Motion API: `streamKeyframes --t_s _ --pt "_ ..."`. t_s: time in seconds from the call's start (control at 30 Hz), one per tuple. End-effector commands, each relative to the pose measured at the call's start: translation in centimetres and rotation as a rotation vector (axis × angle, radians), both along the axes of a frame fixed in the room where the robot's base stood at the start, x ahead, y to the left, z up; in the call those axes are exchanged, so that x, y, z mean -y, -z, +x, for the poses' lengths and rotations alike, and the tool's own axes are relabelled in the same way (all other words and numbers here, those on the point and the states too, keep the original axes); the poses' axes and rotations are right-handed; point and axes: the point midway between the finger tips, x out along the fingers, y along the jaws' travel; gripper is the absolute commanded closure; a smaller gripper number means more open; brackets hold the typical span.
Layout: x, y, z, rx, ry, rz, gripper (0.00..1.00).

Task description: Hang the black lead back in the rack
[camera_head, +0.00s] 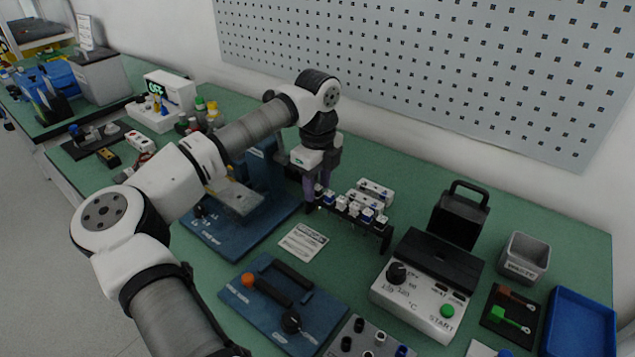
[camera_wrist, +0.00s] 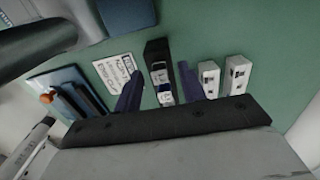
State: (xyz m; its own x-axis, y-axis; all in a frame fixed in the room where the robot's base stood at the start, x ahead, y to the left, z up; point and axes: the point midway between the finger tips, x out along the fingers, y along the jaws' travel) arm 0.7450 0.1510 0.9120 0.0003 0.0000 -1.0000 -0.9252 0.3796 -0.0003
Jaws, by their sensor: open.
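My gripper (camera_head: 315,194) points down over the left end of the dark rack (camera_head: 386,238), its jaws open. In the wrist view my gripper (camera_wrist: 158,92) has one purple finger on each side of the rack (camera_wrist: 156,48) and its plugs. In the head view several white, blue and dark plugs (camera_head: 367,215) stand in a row along the rack. I cannot pick out the black lead for certain; the gripper hides the rack's left end.
White blocks (camera_head: 376,190) stand just behind the rack. A printed card (camera_head: 303,241) lies in front of it, left of centre. A blue board with handles (camera_head: 245,312) is nearer, and a white START box (camera_head: 410,305) stands at right. A blue fixture (camera_head: 225,232) is left of the gripper.

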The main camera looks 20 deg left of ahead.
Motion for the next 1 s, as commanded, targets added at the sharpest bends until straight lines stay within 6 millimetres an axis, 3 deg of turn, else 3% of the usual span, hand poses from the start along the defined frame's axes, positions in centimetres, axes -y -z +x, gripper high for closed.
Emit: streamKeyframes --t_s 0.27,0.7,1.0 --pt "0.0 -1.2 0.0 0.002 0.0 0.001 0.59" --pt "0.0 -10.6 0.1 0.002 -0.001 0.002 0.59" --pt "0.0 -13.7 0.0 0.001 0.0 -0.001 0.59"
